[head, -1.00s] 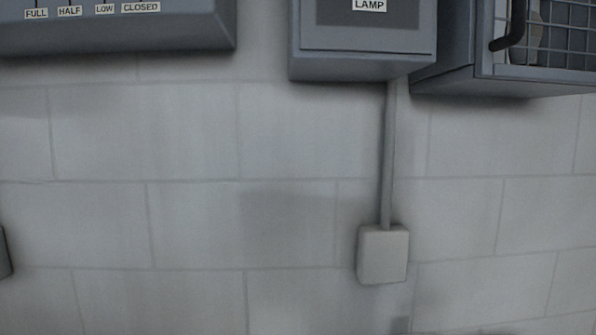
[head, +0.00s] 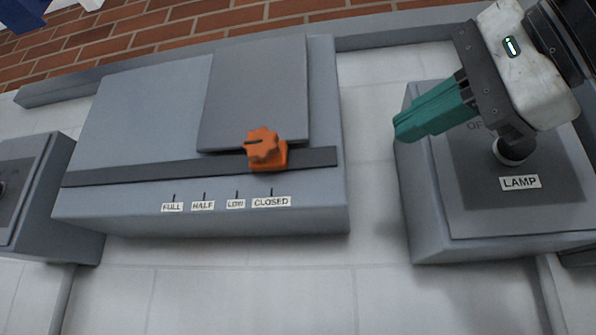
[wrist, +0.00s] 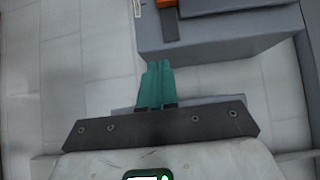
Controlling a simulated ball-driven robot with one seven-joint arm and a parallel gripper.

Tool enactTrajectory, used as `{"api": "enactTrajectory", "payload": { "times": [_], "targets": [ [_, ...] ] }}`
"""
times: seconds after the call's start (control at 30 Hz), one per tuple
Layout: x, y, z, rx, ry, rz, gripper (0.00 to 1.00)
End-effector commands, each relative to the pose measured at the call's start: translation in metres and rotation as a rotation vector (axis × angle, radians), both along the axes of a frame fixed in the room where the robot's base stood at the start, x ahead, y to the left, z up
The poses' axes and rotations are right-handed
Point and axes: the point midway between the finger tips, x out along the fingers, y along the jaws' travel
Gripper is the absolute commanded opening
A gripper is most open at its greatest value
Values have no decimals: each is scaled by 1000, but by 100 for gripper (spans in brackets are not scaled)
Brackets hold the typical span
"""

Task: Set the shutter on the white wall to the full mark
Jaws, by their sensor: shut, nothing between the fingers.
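The shutter box (head: 130,130) is a grey unit on the white wall in the head view. Its shutter plate (head: 255,85) is at the right part of the box. An orange knob (head: 264,149) on the dark track (head: 120,173) is above the CLOSED mark (head: 271,202). The LOW (head: 236,203), HALF (head: 203,205) and FULL (head: 172,207) marks run to its left. My gripper (head: 402,130) has teal fingers, shut and empty, right of the shutter box and in front of the lamp box. In the wrist view the fingers (wrist: 157,68) point toward a grey box, with an orange bit (wrist: 166,3) at the top edge.
The lamp box (head: 430,215) with a dark round knob (head: 514,149) is behind and below my gripper. Another grey box (head: 60,225) is at the far left. A rail and red brick (head: 150,35) run above. The wall below the boxes is bare.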

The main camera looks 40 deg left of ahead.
Motion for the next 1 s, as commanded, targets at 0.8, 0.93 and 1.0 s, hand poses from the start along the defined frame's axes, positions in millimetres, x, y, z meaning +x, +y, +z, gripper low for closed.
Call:
{"api": "enactTrajectory", "payload": {
  "times": [0.8, 0.93, 1.0],
  "targets": [
    [2, 113, 14, 3, 5, 20, 0],
    [-5, 126, 13, 3, 7, 19, 0],
    [-8, 130, 12, 4, 7, 18, 0]
  ]
}}
